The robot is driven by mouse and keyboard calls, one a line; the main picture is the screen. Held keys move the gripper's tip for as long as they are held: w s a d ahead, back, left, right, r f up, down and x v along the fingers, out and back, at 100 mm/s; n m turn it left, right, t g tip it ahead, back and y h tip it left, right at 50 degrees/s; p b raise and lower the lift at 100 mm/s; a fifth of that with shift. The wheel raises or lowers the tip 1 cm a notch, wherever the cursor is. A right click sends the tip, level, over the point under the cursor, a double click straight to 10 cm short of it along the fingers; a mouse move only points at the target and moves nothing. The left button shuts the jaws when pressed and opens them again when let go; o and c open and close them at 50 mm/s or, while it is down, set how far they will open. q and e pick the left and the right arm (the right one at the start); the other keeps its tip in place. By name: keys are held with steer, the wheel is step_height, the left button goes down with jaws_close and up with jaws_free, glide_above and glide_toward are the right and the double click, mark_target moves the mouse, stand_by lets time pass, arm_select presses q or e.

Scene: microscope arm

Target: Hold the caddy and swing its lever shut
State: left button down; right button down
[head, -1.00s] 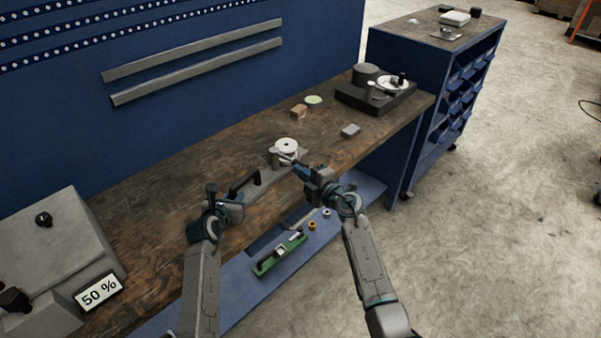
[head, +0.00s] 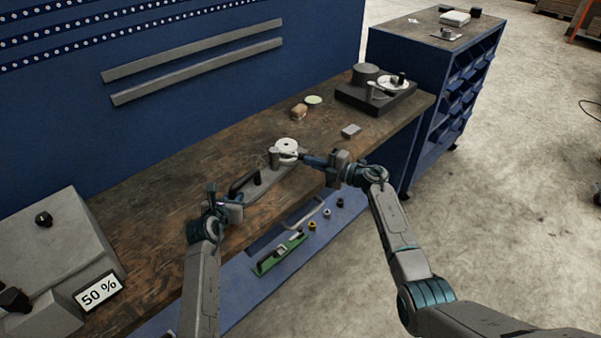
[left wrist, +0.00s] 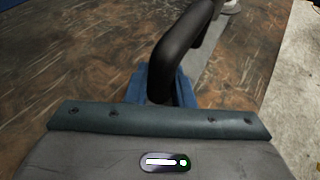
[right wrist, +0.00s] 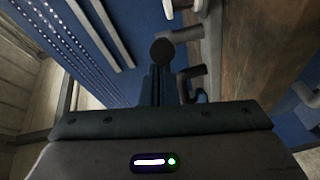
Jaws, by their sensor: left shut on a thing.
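The caddy is a grey plate (head: 268,187) near the bench's front edge, with a black handle (head: 243,182) and a round white-topped part (head: 287,146) at its far end. My left gripper (head: 236,197) is shut on the handle, and the left wrist view shows the black handle (left wrist: 178,50) between its fingers. My right gripper (head: 306,158) is just right of the round part. In the right wrist view its fingers (right wrist: 156,85) look closed together, with a dark round knob (right wrist: 162,51) at their tips and a grey bar (right wrist: 186,35) beside it. The lever's exact contact is unclear.
A grey machine with a "50 %" sign (head: 99,291) stands at the left. A grey block (head: 351,131), a brown block (head: 299,111), a green-topped disc (head: 313,100) and a black-based device (head: 375,98) lie farther right. A green tool (head: 278,253) lies on the lower shelf.

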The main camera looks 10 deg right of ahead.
steer(key=w+d, duration=0.2)
steer(key=w, duration=0.5)
steer(key=shift+w+d, duration=0.15)
steer(key=shift+w, duration=0.3)
stand_by(0.7)
steer(key=s+d+r, duration=0.1)
steer(key=s+d, duration=0.2)
steer(key=d, duration=0.8)
steer(key=shift+d+r, duration=0.15)
steer(key=shift+r, duration=0.1)
steer(key=shift+s, duration=0.1)
stand_by(0.4)
